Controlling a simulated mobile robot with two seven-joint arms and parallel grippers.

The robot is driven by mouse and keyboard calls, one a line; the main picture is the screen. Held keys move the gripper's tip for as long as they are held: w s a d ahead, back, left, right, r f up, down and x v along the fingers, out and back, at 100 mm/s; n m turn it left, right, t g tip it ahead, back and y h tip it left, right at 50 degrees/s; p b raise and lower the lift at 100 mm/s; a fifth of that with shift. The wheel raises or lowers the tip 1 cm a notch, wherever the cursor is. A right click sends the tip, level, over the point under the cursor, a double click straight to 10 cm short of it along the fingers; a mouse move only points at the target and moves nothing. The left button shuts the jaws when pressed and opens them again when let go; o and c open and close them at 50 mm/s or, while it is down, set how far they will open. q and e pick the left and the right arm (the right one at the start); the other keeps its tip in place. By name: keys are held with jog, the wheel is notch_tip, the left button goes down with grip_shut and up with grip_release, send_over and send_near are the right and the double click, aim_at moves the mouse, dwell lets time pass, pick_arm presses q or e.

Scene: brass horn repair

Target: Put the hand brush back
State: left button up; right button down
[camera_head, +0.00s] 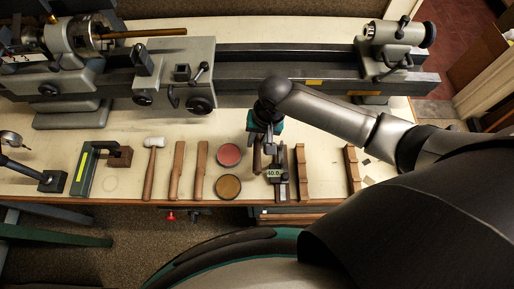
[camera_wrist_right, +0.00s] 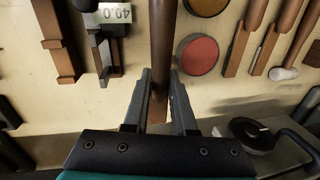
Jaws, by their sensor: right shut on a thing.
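My right gripper (camera_head: 264,132) reaches over the bench from the right, in front of the lathe bed. In the right wrist view its two fingers (camera_wrist_right: 160,82) are closed on either side of a round brown handle, which looks like the hand brush (camera_wrist_right: 162,32). In the head view a short brown part of the hand brush (camera_head: 256,158) shows below the gripper, left of the caliper. Its bristles cannot be made out, and the gripper hides part of it. Whether it touches the bench is unclear. My left gripper is not in view.
A caliper (camera_head: 275,173) reading 40.0 lies close by, with notched wooden blocks (camera_head: 302,172) to its right. Red (camera_head: 229,154) and ochre (camera_head: 228,187) round tins, wooden strips and a mallet (camera_head: 152,165) lie left. The lathe (camera_head: 300,64) runs behind. Bare bench shows between the right-hand wooden blocks.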

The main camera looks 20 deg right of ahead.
aim_at(257, 149)
jog(key=shift+f+b, duration=0.5)
jog(key=shift+f, duration=1.9)
jog(key=shift+f, duration=0.2)
jog(key=c, duration=0.7)
grip_release()
jog(key=shift+r, duration=0.1)
jog(key=r, duration=0.4)
jog(key=d+r+p, duration=0.1)
jog(key=r, duration=0.3)
jog(key=d+r+p, duration=0.1)
jog(key=r, duration=0.3)
jog(key=shift+s, duration=0.25)
